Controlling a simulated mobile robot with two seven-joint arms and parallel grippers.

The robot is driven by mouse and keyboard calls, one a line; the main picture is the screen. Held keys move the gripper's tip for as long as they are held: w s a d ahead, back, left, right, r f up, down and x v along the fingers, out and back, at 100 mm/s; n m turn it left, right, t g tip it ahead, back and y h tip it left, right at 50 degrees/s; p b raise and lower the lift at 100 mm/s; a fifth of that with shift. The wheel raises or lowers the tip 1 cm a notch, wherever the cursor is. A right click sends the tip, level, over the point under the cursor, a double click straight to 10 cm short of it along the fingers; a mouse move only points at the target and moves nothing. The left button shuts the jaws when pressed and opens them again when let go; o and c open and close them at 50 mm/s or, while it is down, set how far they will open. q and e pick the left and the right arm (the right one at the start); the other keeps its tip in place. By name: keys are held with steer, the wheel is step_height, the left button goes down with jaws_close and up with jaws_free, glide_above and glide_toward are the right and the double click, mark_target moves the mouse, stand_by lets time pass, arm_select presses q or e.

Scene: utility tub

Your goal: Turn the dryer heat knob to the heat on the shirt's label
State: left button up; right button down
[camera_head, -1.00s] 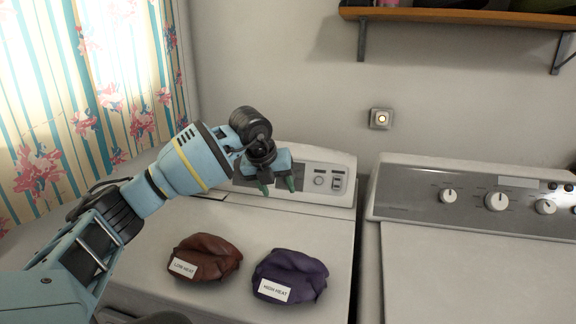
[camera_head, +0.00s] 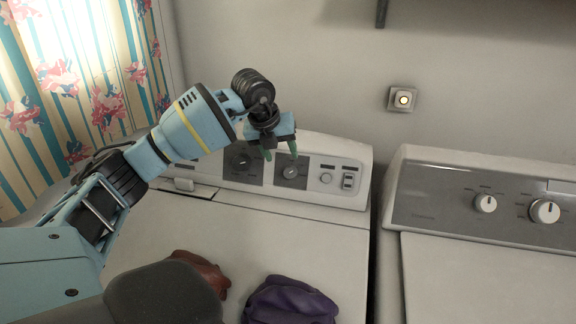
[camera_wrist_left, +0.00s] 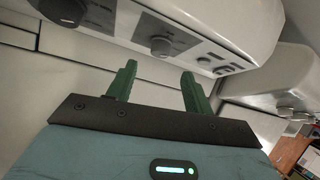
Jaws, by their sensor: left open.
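My left gripper (camera_head: 280,154) is open and empty, in front of the left machine's control panel (camera_head: 216,170). A round knob (camera_head: 290,172) on a dark plate is just below its fingertips, with a gap. The wrist view shows this knob (camera_wrist_left: 160,46) beyond and between the green fingers (camera_wrist_left: 157,75). Another dark-plate knob (camera_head: 242,161) is to the left, also in the wrist view (camera_wrist_left: 70,10). A brown shirt (camera_head: 205,271) and a purple shirt (camera_head: 288,303) lie on the left machine, partly cut off or covered; their labels are hidden now. My right gripper is not in view.
A small pale knob (camera_head: 326,178) and a switch (camera_head: 348,181) are on the panel's right. A second machine (camera_head: 480,265) with silver knobs (camera_head: 486,203) stands to the right across a narrow gap. A wall button (camera_head: 403,99) is above. The left machine's middle top is clear.

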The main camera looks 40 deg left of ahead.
mark_target(289, 171)
arm_select(q)
steer(key=x, duration=0.6)
steer(key=shift+x, duration=0.85)
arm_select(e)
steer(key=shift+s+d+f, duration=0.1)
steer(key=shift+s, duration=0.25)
arm_select(q)
steer(key=c, duration=1)
steer(key=shift+o, duration=0.2)
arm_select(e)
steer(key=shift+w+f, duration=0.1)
